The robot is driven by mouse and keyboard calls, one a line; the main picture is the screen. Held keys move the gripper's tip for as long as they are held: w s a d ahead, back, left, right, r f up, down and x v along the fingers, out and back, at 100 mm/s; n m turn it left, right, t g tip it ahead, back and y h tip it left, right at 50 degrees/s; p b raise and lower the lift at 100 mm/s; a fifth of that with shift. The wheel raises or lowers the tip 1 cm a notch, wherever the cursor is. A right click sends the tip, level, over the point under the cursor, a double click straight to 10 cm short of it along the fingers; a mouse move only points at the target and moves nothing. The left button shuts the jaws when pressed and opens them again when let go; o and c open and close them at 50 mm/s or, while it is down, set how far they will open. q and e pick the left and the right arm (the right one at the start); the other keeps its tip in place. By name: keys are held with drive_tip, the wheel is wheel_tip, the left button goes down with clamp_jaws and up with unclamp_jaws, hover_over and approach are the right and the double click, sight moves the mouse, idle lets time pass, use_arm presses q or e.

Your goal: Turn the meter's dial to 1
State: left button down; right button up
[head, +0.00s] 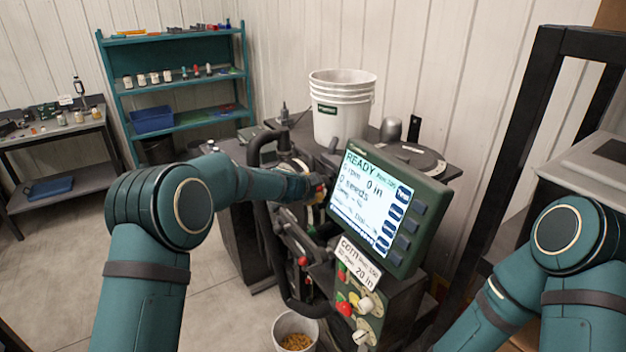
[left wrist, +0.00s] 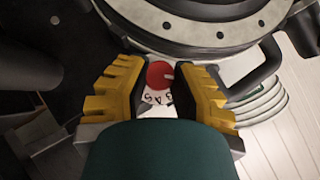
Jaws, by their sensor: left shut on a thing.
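The meter's dial is a red knob (left wrist: 160,75) with a pale mark on it pointing toward the right of the left wrist view. A white scale (left wrist: 157,98) with small dark digits shows below the knob; part of it is hidden by the fingers. My left gripper (left wrist: 162,84) has its yellow fingers on both sides of the knob and is shut on it. In the head view my left gripper (head: 316,187) is at the machine, left of the screen, and hides the dial there. The meter's round housing (left wrist: 200,18) with a bolted metal rim lies above the knob.
The tilted screen (head: 372,205) reads READY, next to my left gripper. A white bucket (head: 341,108) stands behind it. Black tube handles (head: 268,235) flank the gripper. A pail (head: 295,330) with yellow grain is below. A black frame (head: 520,130) stands at right; open floor at left.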

use_arm(q)
drive_tip(key=shift+r+n+g+p, duration=0.1)
drive_tip(key=shift+n+g+p, duration=0.2)
drive_tip(key=shift+g+p, duration=0.25)
drive_tip(key=shift+h, duration=0.3)
drive_tip(key=shift+n+g, duration=0.3)
drive_tip(key=shift+g, duration=0.05)
drive_tip(key=c, duration=0.7)
unclamp_jaws()
drive_tip(key=shift+w+f, duration=0.1)
drive_tip(key=shift+f, duration=0.1)
drive_tip(key=shift+r, duration=0.1)
drive_tip(key=v, duration=1.2)
drive_tip(key=shift+a, duration=0.2)
